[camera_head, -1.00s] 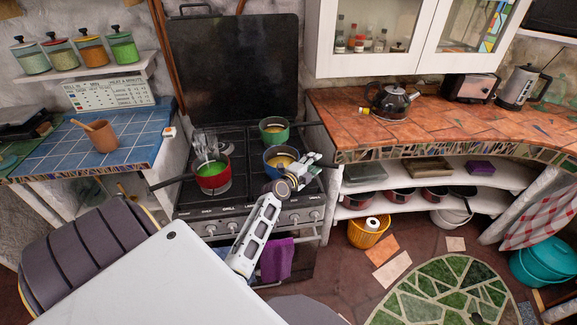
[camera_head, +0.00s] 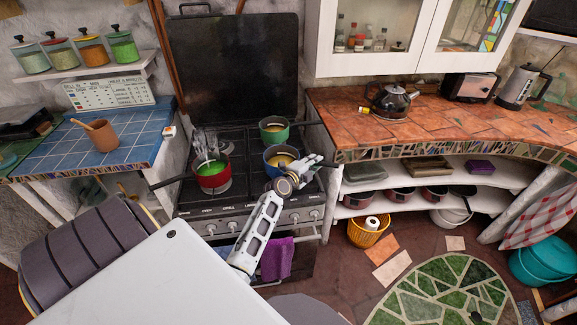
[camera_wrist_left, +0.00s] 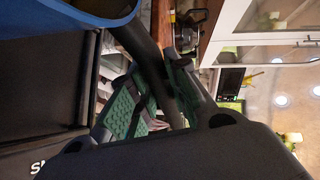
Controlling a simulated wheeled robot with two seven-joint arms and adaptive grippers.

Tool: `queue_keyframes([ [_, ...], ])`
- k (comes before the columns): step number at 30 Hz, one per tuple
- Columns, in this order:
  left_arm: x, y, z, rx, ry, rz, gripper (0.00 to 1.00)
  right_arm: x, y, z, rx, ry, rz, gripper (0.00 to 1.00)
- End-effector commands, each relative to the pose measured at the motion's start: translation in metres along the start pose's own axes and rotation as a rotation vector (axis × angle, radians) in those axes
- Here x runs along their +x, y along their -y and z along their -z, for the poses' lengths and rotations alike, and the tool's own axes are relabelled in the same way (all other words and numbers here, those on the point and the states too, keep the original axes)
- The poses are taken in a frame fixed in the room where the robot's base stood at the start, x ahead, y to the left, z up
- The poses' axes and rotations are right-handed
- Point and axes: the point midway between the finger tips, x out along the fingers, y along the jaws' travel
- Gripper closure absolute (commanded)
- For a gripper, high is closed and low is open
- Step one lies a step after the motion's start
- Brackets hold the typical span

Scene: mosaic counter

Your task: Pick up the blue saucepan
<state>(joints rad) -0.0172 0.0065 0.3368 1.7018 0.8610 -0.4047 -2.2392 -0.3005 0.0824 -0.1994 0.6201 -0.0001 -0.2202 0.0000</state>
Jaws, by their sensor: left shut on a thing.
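The blue saucepan (camera_head: 279,158) is on the front right of the stove, with yellowish contents in it. Its blue side also shows at the top left of the left wrist view (camera_wrist_left: 62,14). My left gripper (camera_head: 312,161) is at the pan's right side, and its fingers are shut on the pan's dark handle (camera_wrist_left: 140,42), which runs between the green finger pads in the wrist view. I cannot tell whether the pan's base touches the stove. My right gripper is not in view.
A red pan (camera_head: 213,176) with green contents stands left of the blue pan, and a green pot (camera_head: 274,128) stands behind it. The stove (camera_head: 245,140) has a raised dark lid at the back. A tiled counter (camera_head: 440,127) lies to the right, with a kettle (camera_head: 390,100) on it.

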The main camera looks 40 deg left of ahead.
Motion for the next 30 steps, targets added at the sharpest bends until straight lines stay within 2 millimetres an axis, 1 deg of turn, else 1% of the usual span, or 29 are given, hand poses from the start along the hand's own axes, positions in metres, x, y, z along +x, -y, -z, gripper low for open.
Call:
queue_keyframes([
  [9, 0.000, -0.001, 0.000, 0.000, 0.000, -0.001, 1.00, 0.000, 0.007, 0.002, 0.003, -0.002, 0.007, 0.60],
  [11, 0.000, -0.001, 0.000, 0.000, 0.001, -0.001, 1.00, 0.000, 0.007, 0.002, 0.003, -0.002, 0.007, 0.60],
  [12, 0.000, 0.003, 0.000, 0.004, 0.001, 0.005, 1.00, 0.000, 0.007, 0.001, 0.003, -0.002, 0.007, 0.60],
  [21, 0.000, 0.004, 0.000, 0.004, 0.001, 0.004, 1.00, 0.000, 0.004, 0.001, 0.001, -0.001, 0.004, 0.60],
  [26, -0.001, 0.010, 0.001, 0.004, 0.000, 0.006, 1.00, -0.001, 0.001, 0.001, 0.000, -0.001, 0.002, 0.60],
  [30, -0.002, 0.020, 0.003, 0.005, 0.000, 0.007, 1.00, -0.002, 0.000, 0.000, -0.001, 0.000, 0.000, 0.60],
])
